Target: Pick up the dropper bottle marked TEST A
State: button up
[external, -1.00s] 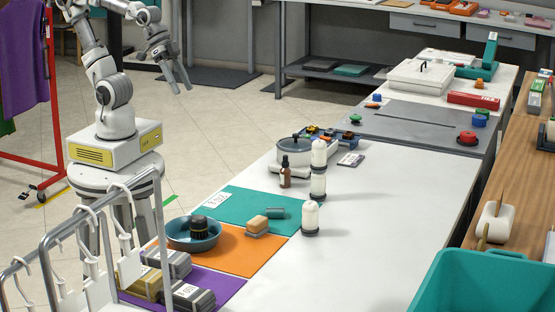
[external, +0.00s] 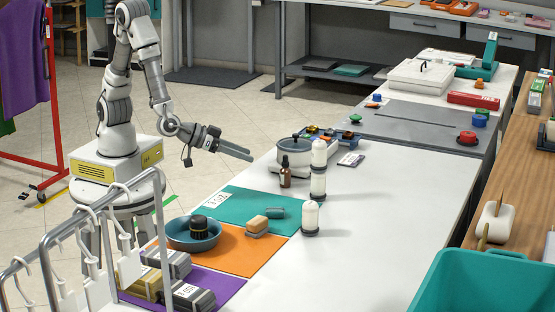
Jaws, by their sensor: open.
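My gripper (external: 252,155) is open and empty, pointing right, to the left of the bottle and a little higher in the picture. It is apart from the bottle, near the table's left edge.
White capped bottles (external: 318,185) stand close to the right of the dropper bottle. The pot-like device (external: 294,149) is right behind it. A teal mat (external: 240,203), a blue bowl (external: 194,234) and a sponge-like block (external: 257,225) lie nearer. The white table's right part is clear.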

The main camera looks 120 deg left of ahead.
aim_at(289, 169)
jog(key=shift+y, duration=0.6)
jog(key=b+x, duration=0.1)
jog(key=x, duration=0.3)
jog(key=b+x, duration=0.1)
jog(key=x, duration=0.3)
jog(key=s+f+b+x, duration=0.1)
jog(key=x, duration=0.3)
jog(key=shift+a+f, duration=0.15)
jog(key=shift+a, duration=0.25)
jog(key=x, duration=0.1)
jog(key=b+x, duration=0.1)
jog(key=x, duration=0.1)
jog(key=b+x, duration=0.1)
jog(key=shift+a+f, duration=0.25)
jog(key=shift+a, duration=0.25)
jog(key=shift+w+a, duration=0.25)
jog(key=shift+w, duration=0.05)
grip_shut()
